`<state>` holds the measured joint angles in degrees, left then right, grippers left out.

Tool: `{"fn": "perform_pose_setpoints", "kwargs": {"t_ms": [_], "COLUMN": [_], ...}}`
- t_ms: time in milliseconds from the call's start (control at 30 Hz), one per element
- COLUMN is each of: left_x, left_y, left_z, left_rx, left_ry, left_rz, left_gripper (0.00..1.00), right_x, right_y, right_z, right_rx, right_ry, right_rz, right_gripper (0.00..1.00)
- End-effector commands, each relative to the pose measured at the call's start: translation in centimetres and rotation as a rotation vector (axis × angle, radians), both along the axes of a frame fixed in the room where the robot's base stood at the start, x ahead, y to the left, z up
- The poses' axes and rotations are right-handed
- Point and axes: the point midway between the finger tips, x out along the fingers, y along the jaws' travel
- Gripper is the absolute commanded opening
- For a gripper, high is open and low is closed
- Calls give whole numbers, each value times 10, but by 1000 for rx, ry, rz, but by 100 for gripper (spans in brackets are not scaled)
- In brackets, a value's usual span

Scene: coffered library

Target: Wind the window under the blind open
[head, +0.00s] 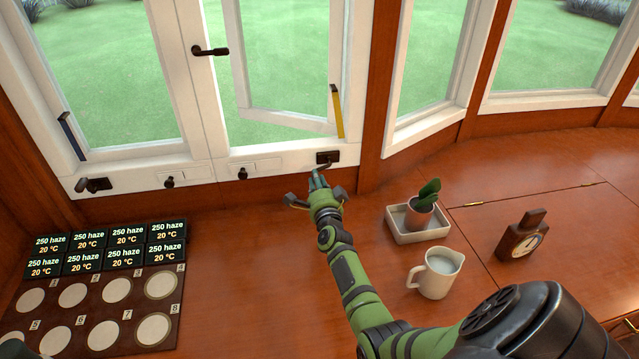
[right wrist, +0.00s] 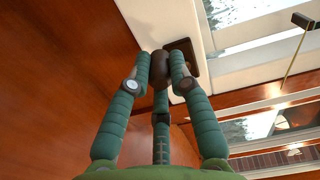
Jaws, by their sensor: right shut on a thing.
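My right gripper (head: 318,180) reaches the sill below the window at the middle of the head view. In the right wrist view its fingers (right wrist: 160,75) are shut on the dark knob of a window crank (right wrist: 159,64). The crank's dark mount (head: 327,157) sits on the white frame. Above it, a white window sash (head: 288,119) stands angled out of its frame, partly open, with grass behind. A yellow strip (head: 337,112) stands at the sash's right side. No blind shows in the head view.
Another crank (head: 93,185) sits at the left under a window with a dark strip (head: 71,136). Labelled black boxes (head: 107,247) lie left.

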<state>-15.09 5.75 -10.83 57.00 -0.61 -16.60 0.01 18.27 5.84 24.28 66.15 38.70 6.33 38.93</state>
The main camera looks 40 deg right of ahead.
Motion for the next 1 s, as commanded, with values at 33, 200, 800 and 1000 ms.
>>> {"fn": "perform_pose_setpoints", "kwargs": {"t_ms": [33, 200, 800, 1000], "left_x": [0, -4, -2, -2], "left_y": [0, 1, 4, 6], "left_z": [1, 0, 3, 4], "left_rx": [0, -1, -4, -3], "left_ry": [-2, -6, -51, -59], "left_rz": [-1, -3, -14, -17], "left_gripper": [40, 40, 40, 40], "right_x": [0, 1, -2, -4], "right_y": [-2, -1, -5, -9], "right_z": [7, 15, 42, 48], "right_rx": [37, 177, 674, 823], "right_ry": [-31, -109, -382, -465], "right_rz": [-6, -6, -6, -6], "right_gripper": [0, 0, 0, 0]}}
